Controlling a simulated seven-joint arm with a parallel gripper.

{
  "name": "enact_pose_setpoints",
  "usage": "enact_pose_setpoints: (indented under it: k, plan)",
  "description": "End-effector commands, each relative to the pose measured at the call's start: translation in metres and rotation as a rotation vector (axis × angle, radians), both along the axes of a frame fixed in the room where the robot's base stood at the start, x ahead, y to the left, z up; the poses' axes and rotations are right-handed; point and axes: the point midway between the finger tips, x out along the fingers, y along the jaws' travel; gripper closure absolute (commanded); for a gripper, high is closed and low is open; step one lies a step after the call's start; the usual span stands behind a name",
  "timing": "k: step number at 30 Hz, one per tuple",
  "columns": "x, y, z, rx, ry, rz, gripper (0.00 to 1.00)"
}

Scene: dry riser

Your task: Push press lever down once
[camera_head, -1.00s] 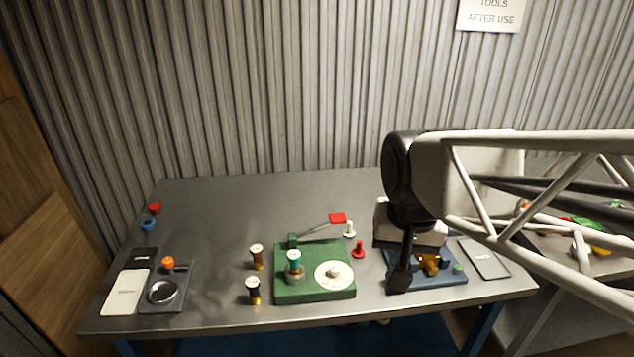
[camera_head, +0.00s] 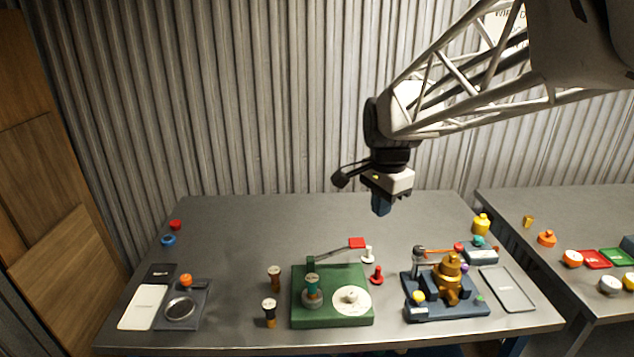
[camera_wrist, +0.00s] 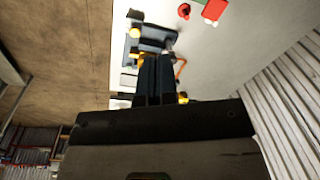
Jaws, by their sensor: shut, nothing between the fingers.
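The press is a green base (camera_head: 332,317) at the front middle of the table in the head view. Its lever (camera_head: 335,250) is a thin bar rising to the right from a green post, with a red pad (camera_head: 357,243) at its raised end. A teal-topped piece (camera_head: 312,287) and a white round dial (camera_head: 351,300) sit on the base. My gripper (camera_head: 381,205) is shut and empty, in the air above and behind the red pad, apart from it. In the wrist view its dark fingers (camera_wrist: 155,80) are together. A red pad (camera_wrist: 215,8) shows partly at that view's top edge.
Red (camera_head: 377,275) and white (camera_head: 368,255) pegs stand right of the press. A blue fixture with a brass part (camera_head: 449,280) is farther right. The back of the table is clear.

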Motion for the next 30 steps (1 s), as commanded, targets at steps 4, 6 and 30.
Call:
enact_pose_setpoints:
  k: [4, 6, 30]
  plan:
    - [0.031, 0.004, -0.004, 0.008, 0.019, -0.115, 1.0]
    - [0.045, 0.006, -0.006, 0.011, 0.028, -0.171, 1.0]
    - [0.124, 0.017, -0.027, 0.02, 0.074, -0.505, 1.0]
